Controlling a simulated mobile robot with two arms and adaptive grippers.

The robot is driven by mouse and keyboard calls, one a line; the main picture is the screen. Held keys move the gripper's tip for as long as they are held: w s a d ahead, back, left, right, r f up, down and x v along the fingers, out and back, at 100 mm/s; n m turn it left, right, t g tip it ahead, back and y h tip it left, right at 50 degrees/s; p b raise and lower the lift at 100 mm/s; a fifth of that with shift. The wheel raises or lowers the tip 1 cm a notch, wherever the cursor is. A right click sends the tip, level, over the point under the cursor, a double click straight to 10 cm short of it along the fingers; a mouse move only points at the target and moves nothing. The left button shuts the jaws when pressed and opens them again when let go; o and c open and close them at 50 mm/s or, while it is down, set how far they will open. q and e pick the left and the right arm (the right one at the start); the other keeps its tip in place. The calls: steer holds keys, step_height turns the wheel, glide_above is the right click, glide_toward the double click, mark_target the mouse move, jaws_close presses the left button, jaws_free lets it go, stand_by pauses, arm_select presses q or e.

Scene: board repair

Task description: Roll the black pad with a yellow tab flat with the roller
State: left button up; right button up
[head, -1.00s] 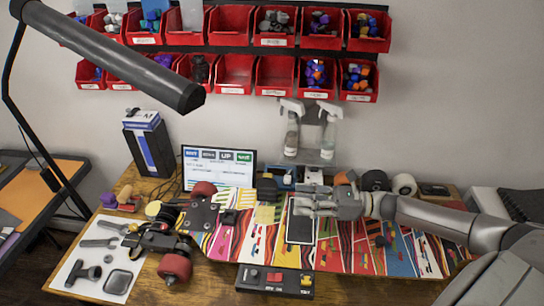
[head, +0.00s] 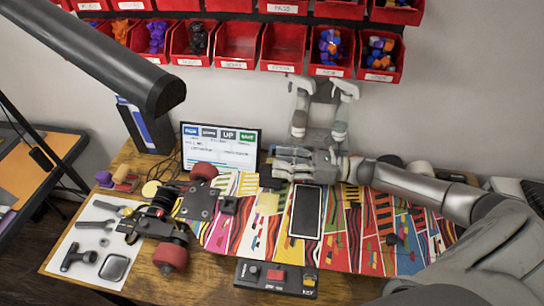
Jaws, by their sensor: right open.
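A black rectangular pad with a pale border (head: 305,211) lies on the colourful striped board (head: 345,245), near its middle. A small yellow patch (head: 268,203) is just left of it; I cannot tell whether it is the pad's tab. My right gripper (head: 280,163) is open, just beyond the pad's far end, its fingers pointing left. I see nothing held in it. I cannot clearly make out the roller; dark and pale rounded things (head: 420,168) stand partly hidden behind my right arm. My left gripper is not in view.
A wheel truck with red wheels (head: 172,256) sits at the board's left end. A black control box (head: 276,277) lies in front. Tools lie on a white mat (head: 66,250) at left. A screen (head: 220,146), spray bottles (head: 340,118) and red bins (head: 236,46) are behind.

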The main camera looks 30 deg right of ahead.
steer(key=shift+p+x, duration=0.4)
steer(key=shift+x, duration=1.25)
jaws_close()
